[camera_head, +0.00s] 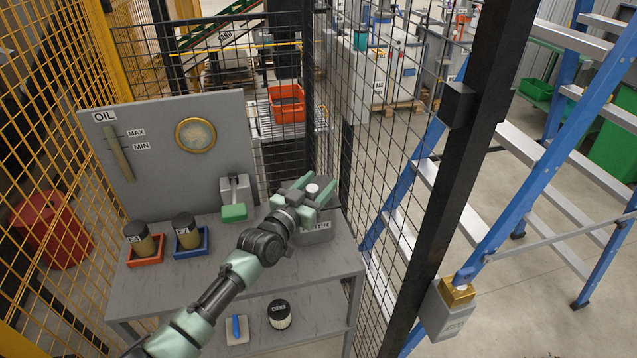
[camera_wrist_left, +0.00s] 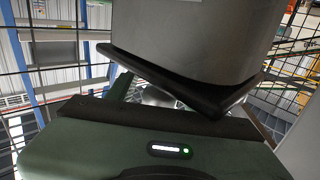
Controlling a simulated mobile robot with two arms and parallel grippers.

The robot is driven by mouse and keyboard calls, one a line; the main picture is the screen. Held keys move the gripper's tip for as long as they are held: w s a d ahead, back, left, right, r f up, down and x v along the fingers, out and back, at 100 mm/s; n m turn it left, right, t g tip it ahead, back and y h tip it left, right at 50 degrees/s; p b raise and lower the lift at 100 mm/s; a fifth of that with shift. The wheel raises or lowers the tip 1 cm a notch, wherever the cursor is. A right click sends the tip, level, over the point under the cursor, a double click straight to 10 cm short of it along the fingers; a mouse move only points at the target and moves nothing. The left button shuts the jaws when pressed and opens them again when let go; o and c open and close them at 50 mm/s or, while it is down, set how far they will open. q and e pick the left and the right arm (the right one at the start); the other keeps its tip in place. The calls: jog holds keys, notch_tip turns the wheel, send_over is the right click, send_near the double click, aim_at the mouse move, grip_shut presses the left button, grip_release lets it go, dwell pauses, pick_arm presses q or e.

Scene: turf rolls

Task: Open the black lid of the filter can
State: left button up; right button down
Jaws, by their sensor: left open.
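The grey filter can (camera_head: 318,228), with a label on its front, stands at the right end of the grey bench. It also shows in the left wrist view (camera_wrist_left: 195,38), upside down, with its black lid (camera_wrist_left: 178,84) towards my gripper. A pale metallic knob (camera_head: 313,189) shows at the lid. My left gripper (camera_head: 314,192) is open over the can, its green fingers on either side of the knob. I cannot tell whether they touch it. In the head view the gripper hides most of the lid. My right gripper is not in view.
Two black-capped filters stand in a red tray (camera_head: 146,262) and a blue tray (camera_head: 207,248) on the bench (camera_head: 255,278). A green-handled lever (camera_head: 234,211) sits left of the can. Black mesh fencing and a black post (camera_head: 458,185) stand close on the right.

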pick_arm(q)
grip_shut()
dwell(1.5)
